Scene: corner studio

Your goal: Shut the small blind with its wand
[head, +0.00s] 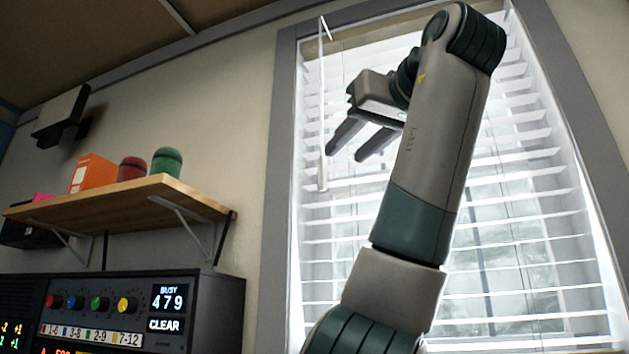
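The small blind (520,200) hangs in the window. Its white slats are open, with gaps that let bright light and a blurred outside view through. Its thin white wand (322,120) hangs near the left edge of the blind, from a hook at the top down to a thicker lower end. I cannot tell whether a fingertip touches the wand.
A grey frame (273,190) surrounds the window. On the left wall, a wooden shelf (130,199) on brackets holds an orange box (92,173), a red jar (131,168) and a green jar (167,162). A black control panel (215,310) stands below it.

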